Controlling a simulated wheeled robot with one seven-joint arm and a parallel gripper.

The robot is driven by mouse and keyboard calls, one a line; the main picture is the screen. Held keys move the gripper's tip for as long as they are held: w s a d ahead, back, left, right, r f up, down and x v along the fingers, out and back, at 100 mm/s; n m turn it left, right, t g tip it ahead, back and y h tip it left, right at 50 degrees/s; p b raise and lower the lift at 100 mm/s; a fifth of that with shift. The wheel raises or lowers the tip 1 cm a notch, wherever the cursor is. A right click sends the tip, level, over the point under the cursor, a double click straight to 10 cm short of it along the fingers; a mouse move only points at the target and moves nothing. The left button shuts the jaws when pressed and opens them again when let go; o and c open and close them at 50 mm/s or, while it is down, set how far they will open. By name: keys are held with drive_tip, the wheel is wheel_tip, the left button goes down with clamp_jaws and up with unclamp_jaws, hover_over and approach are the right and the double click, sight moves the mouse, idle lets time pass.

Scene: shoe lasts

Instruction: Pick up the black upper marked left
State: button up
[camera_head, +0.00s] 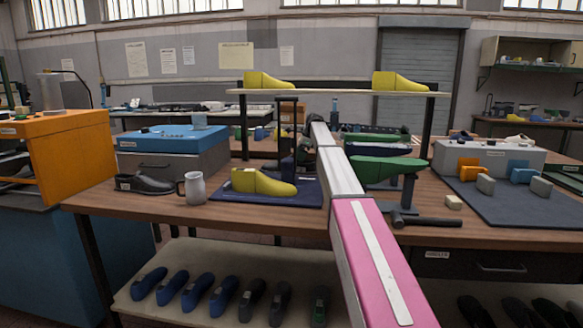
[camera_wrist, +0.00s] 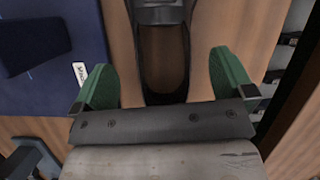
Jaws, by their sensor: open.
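My gripper (camera_wrist: 161,80) is open in the wrist view, its two green fingers spread wide. A black upper (camera_wrist: 185,60) lies on the wooden table ahead of and between them. Its opening faces me, and neither finger visibly touches it; no mark on it shows. In the head view my gripper is not clear among dark shapes at the arm's far end. Another dark upper (camera_head: 148,184) with a pale tag lies on the table's left part, left of a grey mug (camera_head: 195,188). The tag's writing is too small to read.
A yellow last (camera_head: 262,183) stands on a blue mat (camera_head: 226,193). A green last (camera_head: 388,167) on a stand and a hammer (camera_head: 425,221) are right of my arm. A blue mat (camera_wrist: 75,100) with a white label lies left in the wrist view; a table edge is right.

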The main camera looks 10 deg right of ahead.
drive_tip(key=x, duration=0.5)
drive_tip(key=shift+d, duration=0.15)
drive_tip(key=c, duration=1)
drive_tip(key=shift+o, duration=0.2)
